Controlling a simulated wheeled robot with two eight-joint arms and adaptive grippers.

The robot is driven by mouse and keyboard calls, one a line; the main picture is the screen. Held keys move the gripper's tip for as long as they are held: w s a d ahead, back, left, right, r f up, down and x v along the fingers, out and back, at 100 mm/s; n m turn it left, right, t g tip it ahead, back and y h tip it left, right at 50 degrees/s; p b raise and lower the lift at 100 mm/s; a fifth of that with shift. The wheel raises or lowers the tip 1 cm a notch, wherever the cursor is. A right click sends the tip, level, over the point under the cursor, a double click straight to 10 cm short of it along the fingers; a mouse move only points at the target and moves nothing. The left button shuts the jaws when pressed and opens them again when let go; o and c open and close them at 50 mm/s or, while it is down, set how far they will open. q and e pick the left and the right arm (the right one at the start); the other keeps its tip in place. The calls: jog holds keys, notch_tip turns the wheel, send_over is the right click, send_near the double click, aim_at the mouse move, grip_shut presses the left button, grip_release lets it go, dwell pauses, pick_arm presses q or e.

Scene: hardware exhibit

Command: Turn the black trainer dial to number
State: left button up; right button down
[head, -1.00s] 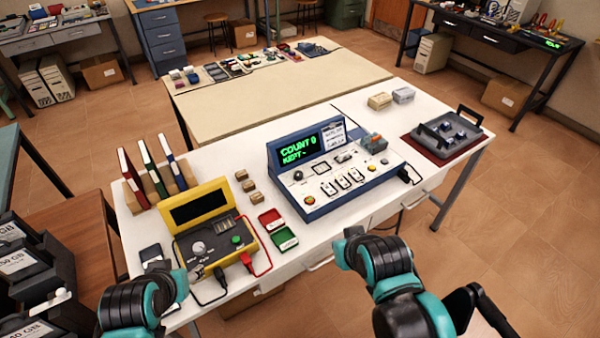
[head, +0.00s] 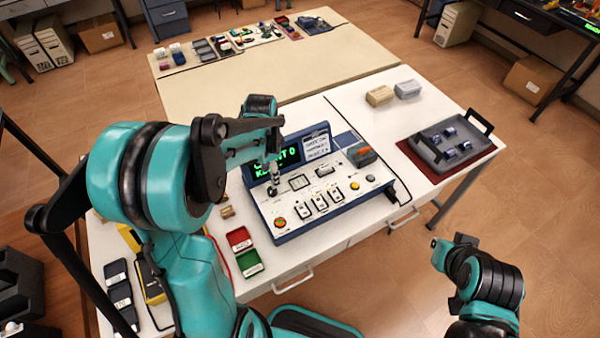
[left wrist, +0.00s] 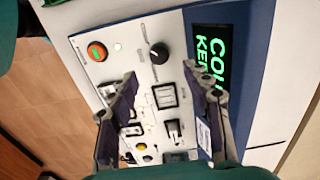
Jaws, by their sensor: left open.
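The trainer is a blue console with a white sloped panel (head: 345,205) on the white table. Its black dial (left wrist: 159,53) is a round knob with a light mark, near the panel's left end in the head view. My left gripper (left wrist: 160,80) is open and empty, pointing down at the panel. In the left wrist view the dial shows just past the gap between the fingertips, with no visible contact. In the head view the gripper (head: 272,175) stands above the dial area and partly hides it and the green display (head: 290,155).
Red (head: 239,239) and green (head: 249,263) trays lie left of the trainer. A grey tray (head: 430,150) stands at the right. My left arm covers much of the yellow device.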

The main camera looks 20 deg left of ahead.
aim_at(272, 189)
pick_arm(q)
jog(key=shift+f, duration=0.5)
notch_tip(272, 189, down, 7)
jog(key=b, duration=0.2)
jog(key=shift+s+r+b, duration=0.1)
jog(key=shift+r+b, duration=0.05)
jog(key=shift+b, duration=0.15)
grip_shut()
